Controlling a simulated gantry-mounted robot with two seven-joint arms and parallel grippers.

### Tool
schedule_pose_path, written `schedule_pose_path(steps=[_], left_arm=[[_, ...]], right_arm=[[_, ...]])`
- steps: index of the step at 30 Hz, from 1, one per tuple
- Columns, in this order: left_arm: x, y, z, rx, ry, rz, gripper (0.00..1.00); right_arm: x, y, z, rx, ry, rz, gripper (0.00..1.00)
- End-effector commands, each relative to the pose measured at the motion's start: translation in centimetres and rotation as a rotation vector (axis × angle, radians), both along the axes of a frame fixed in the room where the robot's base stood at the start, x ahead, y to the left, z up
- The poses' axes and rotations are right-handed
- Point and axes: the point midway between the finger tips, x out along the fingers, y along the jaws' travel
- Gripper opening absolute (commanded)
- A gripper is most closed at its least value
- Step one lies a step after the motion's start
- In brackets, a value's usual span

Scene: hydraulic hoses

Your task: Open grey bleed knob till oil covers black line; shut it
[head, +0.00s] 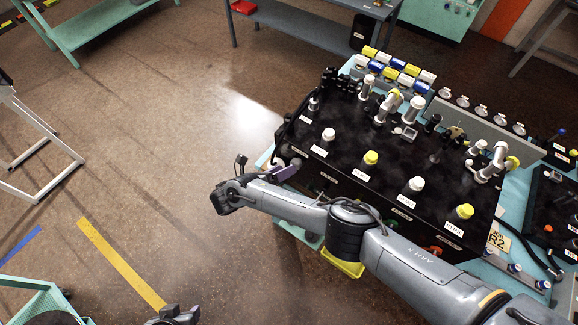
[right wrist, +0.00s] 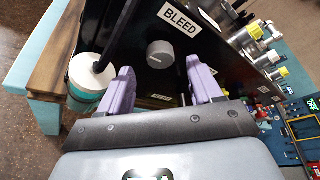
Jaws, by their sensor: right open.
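The grey bleed knob (right wrist: 160,54) sits on a black panel under a BLEED label (right wrist: 179,17) in the right wrist view. My right gripper (right wrist: 161,85) is open, its purple fingers apart on either side below the knob, not closed on it. In the head view my right gripper (head: 288,170) is at the left side of the black bench unit (head: 345,135). A bottle (right wrist: 88,82) with a white top and teal contents stands left of the knob, a black tube entering it. I cannot make out a black line on it. My left gripper (head: 176,316) is partly cut off at the bottom edge; its jaws are unclear.
The unit's top carries white and yellow caps (head: 371,157) and several fittings. A row of coloured cylinders (head: 400,66) lies at its back edge. A yellow tray (head: 342,262) shows below my right arm.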

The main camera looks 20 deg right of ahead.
Motion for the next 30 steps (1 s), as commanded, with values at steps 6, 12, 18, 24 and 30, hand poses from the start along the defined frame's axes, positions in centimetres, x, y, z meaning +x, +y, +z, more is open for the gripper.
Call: schedule_pose_path(steps=[6, 12, 18, 24, 30], left_arm=[[0.0, 0.2, 1.6, 0.007, -0.005, -0.005, 0.46], [0.0, 0.3, 1.8, 0.011, -0.005, -0.007, 0.46], [0.0, 0.3, 1.8, 0.01, -0.004, -0.007, 0.46], [0.0, 0.2, 1.8, 0.006, -0.003, -0.004, 0.46], [0.0, 0.0, 1.8, -0.001, -0.003, 0.001, 0.46]], right_arm=[[-1.1, 3.7, 1.5, 0.001, -0.001, 0.002, 0.64], [-1.8, 5.6, 1.9, 0.0, -0.001, 0.001, 0.64], [-2.0, 6.2, 2.0, 0.0, -0.001, 0.0, 0.64], [-2.0, 6.2, 2.0, 0.0, -0.001, 0.0, 0.64], [-2.0, 6.2, 1.9, 0.003, -0.001, 0.0, 0.64]])
